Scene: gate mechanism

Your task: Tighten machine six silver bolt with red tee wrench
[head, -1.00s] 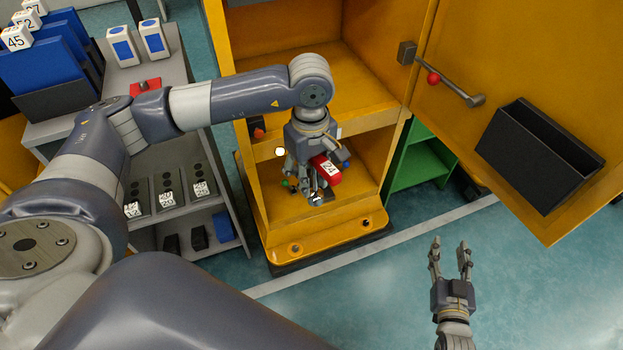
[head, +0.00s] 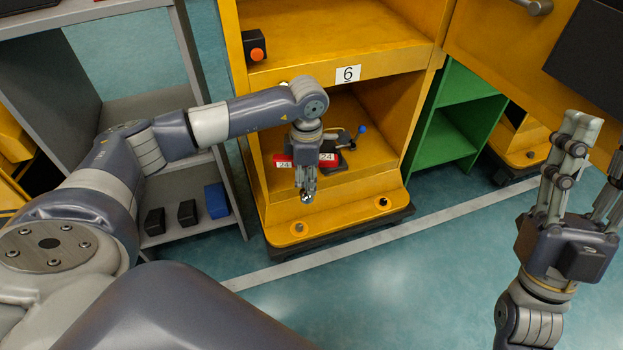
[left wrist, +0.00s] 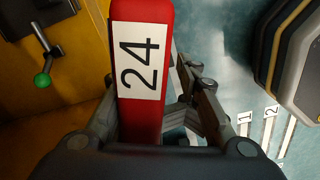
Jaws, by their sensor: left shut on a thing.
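The red tee wrench (head: 326,162) has a red bar with white 24 labels. My left gripper (head: 306,192) is shut on it and points down, with the bar level across the fingers, in front of the lower bay of yellow machine 6 (head: 262,205). In the left wrist view the red bar (left wrist: 142,115) stands upright between the fingers, and its lower end is hidden. My right gripper (head: 600,140) is open and empty over the floor at right.
A dark clamp with a blue-knobbed lever (head: 358,131) is in the lower bay. The green-knobbed lever (left wrist: 42,80) shows in the left wrist view. A green shelf (head: 440,140) stands right of the machine, a grey shelf (head: 160,235) left. Floor in front is clear.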

